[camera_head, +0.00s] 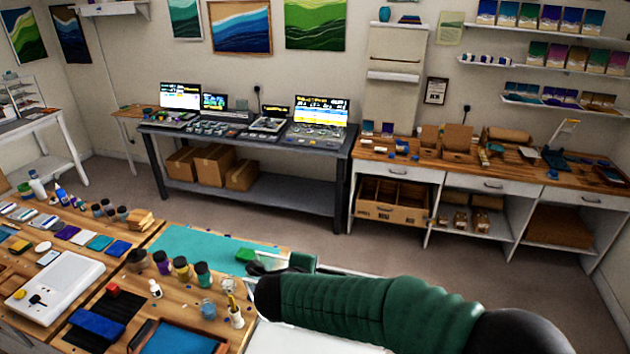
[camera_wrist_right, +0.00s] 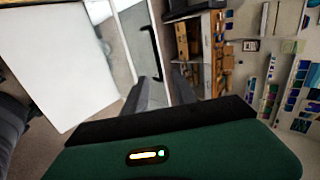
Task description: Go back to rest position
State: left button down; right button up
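My right arm, in a ribbed green sleeve, comes in from the right in the head view. Its dark gripper end (camera_head: 262,268) is over the front edge of the workbench, by the teal mat (camera_head: 190,250); its fingers are hard to make out there. In the right wrist view two grey fingers (camera_wrist_right: 164,90) stand apart with nothing seen between them. My left gripper is in neither view.
The workbench (camera_head: 140,283) holds several small jars, a white scale (camera_head: 62,285) and a blue tray (camera_head: 180,338). A small green item (camera_head: 245,255) lies close to my right gripper. A grey table (camera_head: 250,142) and wooden counter (camera_head: 400,168) stand behind open floor (camera_head: 290,232).

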jog(key=s+d+f+n+y+b, duration=0.35)
jog(key=d+f+n+b, duration=0.45)
jog(key=f+n, duration=0.5)
jog(key=s+d+f+n+g+b, duration=0.1)
jog(key=s+d+f+n+g, duration=0.2)
jog(key=s, duration=0.7)
jog(key=s+d+f+n+g+h+b, duration=0.1)
jog(key=s+d+f+n+g+b, duration=0.1)
jog(key=s+d+f, duration=0.6)
jog(key=s+d+n+g, duration=0.1)
jog(key=s+d+n, duration=0.1)
jog(key=shift+d+n+g, duration=0.25)
jog(key=shift+n+g, duration=0.05)
jog(key=shift+g, duration=0.1)
jog(key=shift+a, duration=0.1)
